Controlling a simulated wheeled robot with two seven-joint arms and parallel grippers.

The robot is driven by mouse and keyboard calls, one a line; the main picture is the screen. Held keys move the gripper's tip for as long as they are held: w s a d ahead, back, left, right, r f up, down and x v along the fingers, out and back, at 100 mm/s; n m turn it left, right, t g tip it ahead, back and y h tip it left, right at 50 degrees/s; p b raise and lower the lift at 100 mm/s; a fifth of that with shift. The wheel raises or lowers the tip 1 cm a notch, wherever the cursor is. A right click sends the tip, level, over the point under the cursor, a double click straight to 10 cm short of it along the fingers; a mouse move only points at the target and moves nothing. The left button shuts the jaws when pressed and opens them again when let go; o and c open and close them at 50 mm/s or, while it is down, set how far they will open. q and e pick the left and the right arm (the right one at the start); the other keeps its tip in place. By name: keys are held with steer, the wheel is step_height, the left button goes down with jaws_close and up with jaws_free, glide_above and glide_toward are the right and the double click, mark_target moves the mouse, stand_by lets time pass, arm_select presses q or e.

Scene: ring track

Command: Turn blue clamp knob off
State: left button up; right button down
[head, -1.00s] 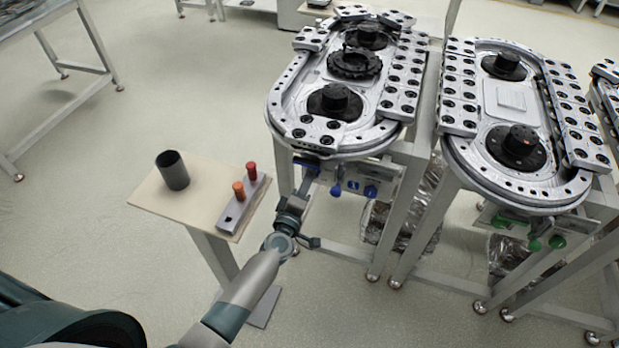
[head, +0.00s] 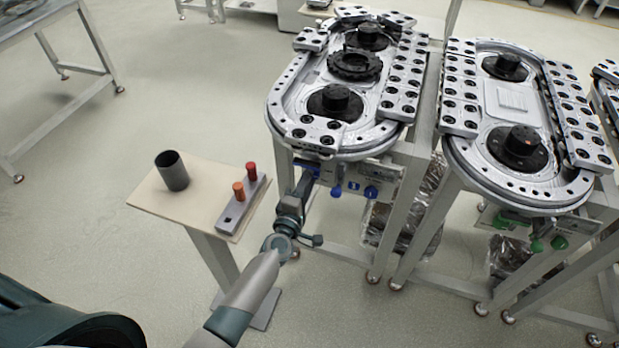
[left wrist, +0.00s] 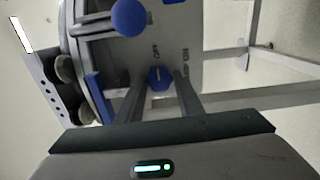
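In the left wrist view a blue knob (left wrist: 160,78) with a pale line mark sits on a grey panel (left wrist: 187,50). My right gripper is not in view.
A blue ball (left wrist: 130,17) and a blue bar (left wrist: 97,97) are close by. Another blue knob (head: 371,192) is further right on the panel. A small table (head: 150,192) with a dark cup (head: 173,171) stands left of my arm. A second track (head: 452,150) stands right.

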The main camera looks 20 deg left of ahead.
arm_select(q)
steer(key=shift+o, duration=1.2)
steer(key=s+b, duration=0.2)
steer(key=s, duration=1.5)
steer(key=shift+s+a, duration=0.2)
steer(key=shift+a, duration=0.1)
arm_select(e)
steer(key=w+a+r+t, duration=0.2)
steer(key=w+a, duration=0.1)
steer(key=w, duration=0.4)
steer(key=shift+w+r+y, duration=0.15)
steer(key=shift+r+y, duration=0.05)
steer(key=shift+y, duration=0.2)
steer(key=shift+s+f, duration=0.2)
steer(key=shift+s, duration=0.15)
